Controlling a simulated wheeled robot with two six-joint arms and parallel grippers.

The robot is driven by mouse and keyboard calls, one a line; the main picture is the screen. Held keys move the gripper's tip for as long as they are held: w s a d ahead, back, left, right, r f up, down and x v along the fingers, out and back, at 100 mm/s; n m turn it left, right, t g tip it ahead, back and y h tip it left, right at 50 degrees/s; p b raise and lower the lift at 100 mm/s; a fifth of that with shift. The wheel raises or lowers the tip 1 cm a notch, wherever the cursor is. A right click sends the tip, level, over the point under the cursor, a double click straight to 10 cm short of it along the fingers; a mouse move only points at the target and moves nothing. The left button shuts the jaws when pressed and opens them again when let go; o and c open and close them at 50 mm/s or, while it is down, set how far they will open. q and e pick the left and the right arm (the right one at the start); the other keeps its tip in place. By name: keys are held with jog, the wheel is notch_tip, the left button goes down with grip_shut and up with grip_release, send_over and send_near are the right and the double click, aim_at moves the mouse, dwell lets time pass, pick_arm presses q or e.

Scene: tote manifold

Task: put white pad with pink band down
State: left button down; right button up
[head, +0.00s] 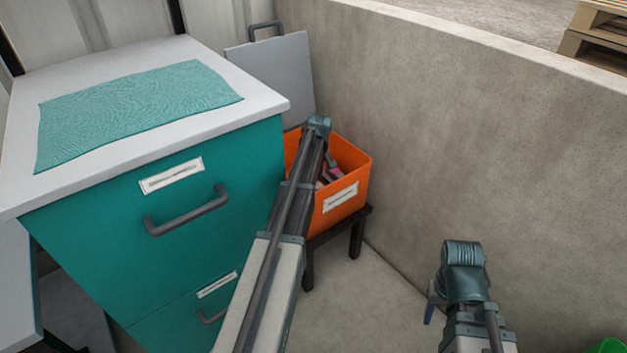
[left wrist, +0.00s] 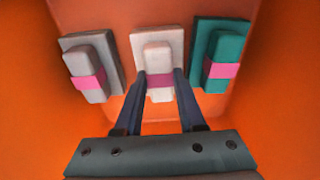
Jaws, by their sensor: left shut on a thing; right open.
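The white pad with pink band (left wrist: 158,56) is between the fingers of my left gripper (left wrist: 160,82), which is shut on its narrow raised part, over the pink band. The pad is inside the orange tote (head: 357,165), between a grey pad with a pink band (left wrist: 88,66) on the left and a teal pad with a pink band (left wrist: 221,56) on the right. I cannot tell whether it touches the tote floor. In the head view my left arm reaches into the tote and hides much of its inside. My right gripper (head: 430,312) is empty, open and low at the right.
The tote stands on a dark stool (head: 356,238) against a concrete wall (head: 450,130). A teal drawer cabinet (head: 110,260) with a teal cloth (head: 135,105) on its white top stands close on the left. A grey panel (head: 275,75) leans behind. Open floor lies in front.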

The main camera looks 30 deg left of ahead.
pick_arm(q)
jog(key=shift+f, duration=0.2)
jog(key=c, duration=0.5)
grip_release()
jog(key=shift+r, duration=0.2)
notch_tip(320, 180, up, 12)
jog(key=d+p, duration=0.1)
jog(key=p, duration=1.1)
jog(key=shift+s+d, duration=0.2)
jog(key=shift+s, duration=0.1)
